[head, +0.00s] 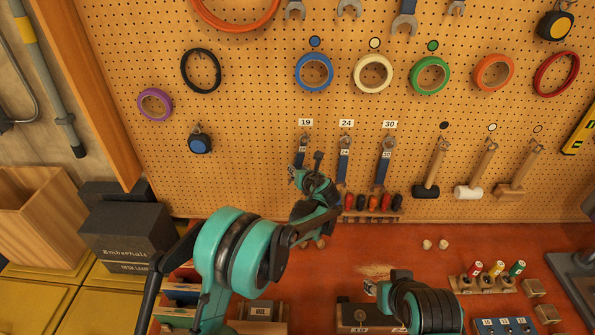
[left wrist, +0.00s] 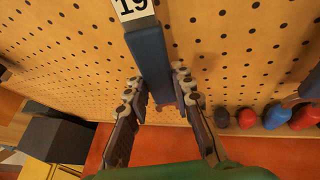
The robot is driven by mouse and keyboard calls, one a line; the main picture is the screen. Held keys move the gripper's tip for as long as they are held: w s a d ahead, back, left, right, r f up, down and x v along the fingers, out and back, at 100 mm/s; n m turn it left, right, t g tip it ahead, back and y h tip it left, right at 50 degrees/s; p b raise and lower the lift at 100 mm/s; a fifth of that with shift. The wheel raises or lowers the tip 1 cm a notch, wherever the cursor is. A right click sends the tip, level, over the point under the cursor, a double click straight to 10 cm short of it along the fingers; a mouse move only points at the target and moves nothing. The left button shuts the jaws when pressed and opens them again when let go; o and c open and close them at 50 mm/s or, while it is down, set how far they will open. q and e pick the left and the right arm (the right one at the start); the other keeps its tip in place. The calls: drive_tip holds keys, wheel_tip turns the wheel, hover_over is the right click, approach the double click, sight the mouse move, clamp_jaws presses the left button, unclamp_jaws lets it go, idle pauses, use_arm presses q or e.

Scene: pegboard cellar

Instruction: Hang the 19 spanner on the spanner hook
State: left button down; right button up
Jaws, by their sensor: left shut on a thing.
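The 19 spanner (head: 302,154) is blue with a small white tag and stands upright against the pegboard, just under the 19 label (head: 305,122). My left gripper (head: 308,175) is shut on its lower handle. The left wrist view shows the blue handle (left wrist: 150,55) between the two fingers (left wrist: 158,95), with its white 19 tag at the top edge. The spanner's upper end is near the label, but I cannot tell whether it is on a hook.
The 24 spanner (head: 344,158) and 30 spanner (head: 384,160) hang close to the right. Below them is a rack of screwdrivers (head: 372,203). Hammers (head: 433,170) hang farther right. A dark box (head: 126,240) stands at lower left. The pegboard left of the 19 spanner is mostly bare.

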idle(0.4)
use_arm(q)
drive_tip(key=c, duration=1.2)
unclamp_jaws()
